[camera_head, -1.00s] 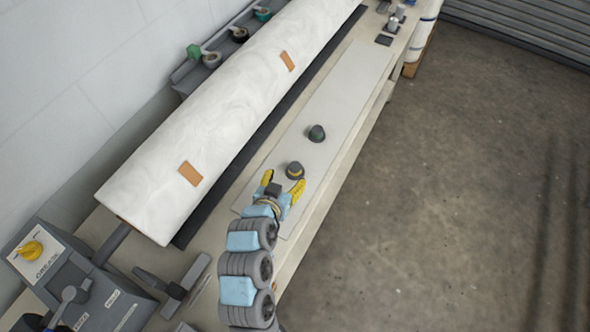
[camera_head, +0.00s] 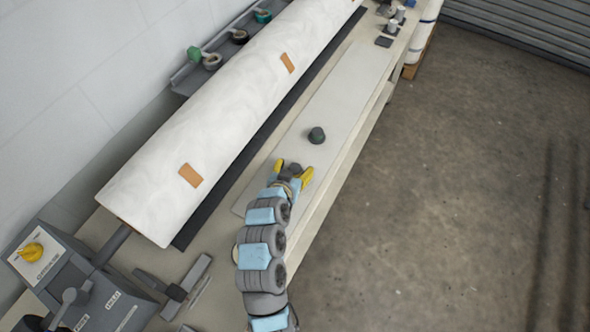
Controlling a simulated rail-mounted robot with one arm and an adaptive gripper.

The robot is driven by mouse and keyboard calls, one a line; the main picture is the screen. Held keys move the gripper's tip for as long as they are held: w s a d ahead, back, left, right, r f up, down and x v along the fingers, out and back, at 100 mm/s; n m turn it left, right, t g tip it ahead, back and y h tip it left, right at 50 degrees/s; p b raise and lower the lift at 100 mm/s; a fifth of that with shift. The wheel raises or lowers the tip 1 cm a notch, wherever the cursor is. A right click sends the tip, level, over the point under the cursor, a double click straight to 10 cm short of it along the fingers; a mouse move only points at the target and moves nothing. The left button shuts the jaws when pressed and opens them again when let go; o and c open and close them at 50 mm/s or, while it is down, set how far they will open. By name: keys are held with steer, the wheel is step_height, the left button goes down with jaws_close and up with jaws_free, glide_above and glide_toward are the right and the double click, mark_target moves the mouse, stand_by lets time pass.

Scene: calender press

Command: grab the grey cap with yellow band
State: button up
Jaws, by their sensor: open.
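My gripper (camera_head: 293,169) is open, its two yellow fingertips spread over the pale board (camera_head: 338,110) on the bench. It is at the spot where the grey cap with the yellow band stands in the earlier picture. A dark grey shape shows between the fingers, but I cannot tell whether it is the cap or part of my gripper. The yellow band does not show now. A second dark cap (camera_head: 317,135) with a greenish tint stands on the board, just beyond my fingertips and apart from them.
The large white roll (camera_head: 225,115) with orange patches lies along the left of the board. A control box (camera_head: 70,275) with a yellow knob is at lower left. Small items (camera_head: 390,27) stand at the bench's far end. Open floor lies to the right.

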steer(key=shift+w+d+f, duration=0.1)
steer(key=shift+w+f, duration=0.1)
steer(key=shift+w, duration=0.1)
steer(key=shift+c, duration=0.3)
jaws_close()
